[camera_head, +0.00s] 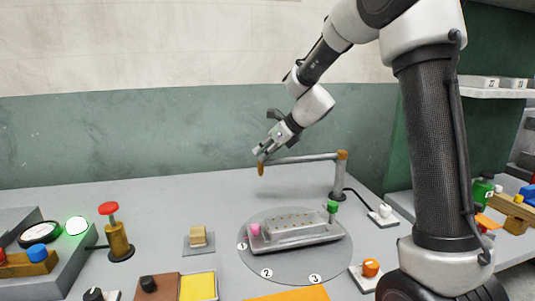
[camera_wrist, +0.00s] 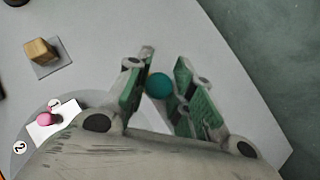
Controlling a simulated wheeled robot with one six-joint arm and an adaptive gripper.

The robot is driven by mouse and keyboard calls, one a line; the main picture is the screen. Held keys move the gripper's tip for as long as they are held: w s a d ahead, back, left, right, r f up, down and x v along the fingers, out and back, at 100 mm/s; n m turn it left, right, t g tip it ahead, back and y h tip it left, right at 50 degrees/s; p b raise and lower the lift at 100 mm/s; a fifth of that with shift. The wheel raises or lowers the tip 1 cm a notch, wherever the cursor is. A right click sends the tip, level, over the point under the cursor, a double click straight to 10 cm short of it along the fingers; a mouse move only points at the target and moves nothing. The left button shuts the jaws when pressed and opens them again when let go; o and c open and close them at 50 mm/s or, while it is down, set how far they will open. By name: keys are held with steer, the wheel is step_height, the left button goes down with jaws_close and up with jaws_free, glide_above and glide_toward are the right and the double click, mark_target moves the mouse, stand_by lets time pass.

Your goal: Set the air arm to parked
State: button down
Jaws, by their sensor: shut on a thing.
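The air arm is a grey horizontal tube (camera_head: 305,158) on an upright post at the back right of the round plate. Its brass-coloured free end (camera_head: 261,169) points left, behind the plate. My gripper (camera_head: 262,151) is just above that free end, tilted down to the left. In the wrist view my gripper (camera_wrist: 163,57) has its green-padded fingers on either side of a round teal knob (camera_wrist: 159,86) and is shut on it. How the knob joins the air arm is hidden.
A round grey plate (camera_head: 262,255) with numbered spots carries a metal mould (camera_head: 292,230) with pink and green knobs. A tan block (camera_head: 198,236) sits on a small pad at left. A red-topped brass post (camera_head: 117,235) stands further left. The back of the table is clear.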

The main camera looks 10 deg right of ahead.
steer(key=shift+w+d+r, duration=0.1)
steer(key=shift+w, duration=0.05)
steer(key=c, duration=1.2)
jaws_free()
steer(key=shift+w, duration=0.1)
steer(key=v, duration=1.2)
